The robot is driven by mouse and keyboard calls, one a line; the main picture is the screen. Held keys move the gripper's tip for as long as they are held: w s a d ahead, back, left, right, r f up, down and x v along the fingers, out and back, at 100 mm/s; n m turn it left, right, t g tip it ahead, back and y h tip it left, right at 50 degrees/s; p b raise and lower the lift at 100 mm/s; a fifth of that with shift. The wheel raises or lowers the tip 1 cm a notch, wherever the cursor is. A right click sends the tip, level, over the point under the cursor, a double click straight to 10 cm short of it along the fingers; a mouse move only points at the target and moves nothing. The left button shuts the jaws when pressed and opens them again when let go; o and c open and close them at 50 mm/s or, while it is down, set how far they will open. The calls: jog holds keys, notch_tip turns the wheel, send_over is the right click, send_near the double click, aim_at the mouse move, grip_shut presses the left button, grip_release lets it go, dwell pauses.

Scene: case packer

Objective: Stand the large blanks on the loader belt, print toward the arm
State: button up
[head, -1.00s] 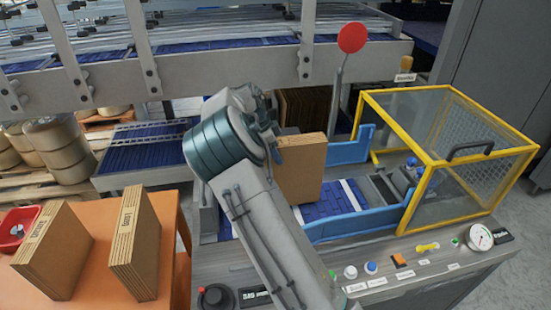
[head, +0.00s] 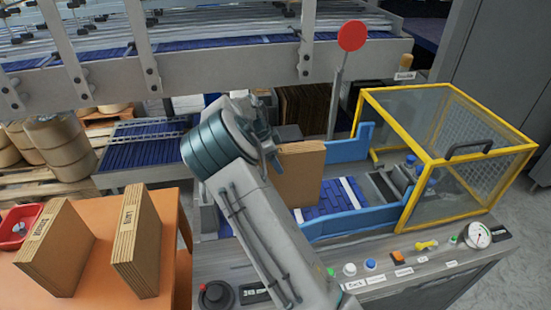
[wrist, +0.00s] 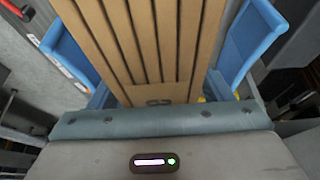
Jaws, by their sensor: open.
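A brown bundle of blanks (head: 302,175) stands upright on the blue loader belt (head: 318,208), between its blue side guides. My gripper (head: 272,150) is open at the bundle's left side, with part of the bundle hidden behind it. In the wrist view the bundle's layered edges (wrist: 150,45) rise straight ahead of the palm, with a small dark mark at the near end. Two more bundles, a left one (head: 55,250) and a right one (head: 137,245), stand on the orange table. Each has small print on its edge, too small to read surely.
The yellow-framed guard (head: 455,150) stands right of the belt. A red disc on a post (head: 352,36) rises behind it. The control panel (head: 400,265) with buttons and gauge runs along the front. A red tray (head: 18,226) is at the table's left edge.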

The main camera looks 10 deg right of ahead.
jog(key=b+v, duration=0.2)
jog(key=v, duration=0.9)
jog(key=shift+a, duration=0.1)
jog(key=shift+a+r, duration=0.1)
jog(key=shift+r, duration=0.25)
jog(key=shift+s+r, duration=0.1)
jog(key=shift+r, duration=0.15)
jog(key=s+d+r+n+y, duration=0.2)
jog(key=s+d+n, duration=0.1)
jog(key=s, duration=0.4)
jog(key=s+d+r+n+y, duration=0.2)
jog(key=s+d+n, duration=0.2)
jog(key=s, duration=0.4)
jog(key=s+a+f+n+t, duration=0.1)
jog(key=s+n, duration=0.4)
jog(key=s, duration=0.6)
jog(key=s+a+f+n+t, duration=0.1)
jog(key=s+n+t, duration=0.1)
jog(key=s+n, duration=0.4)
jog(key=s, duration=0.5)
jog(key=shift+a+f, duration=0.2)
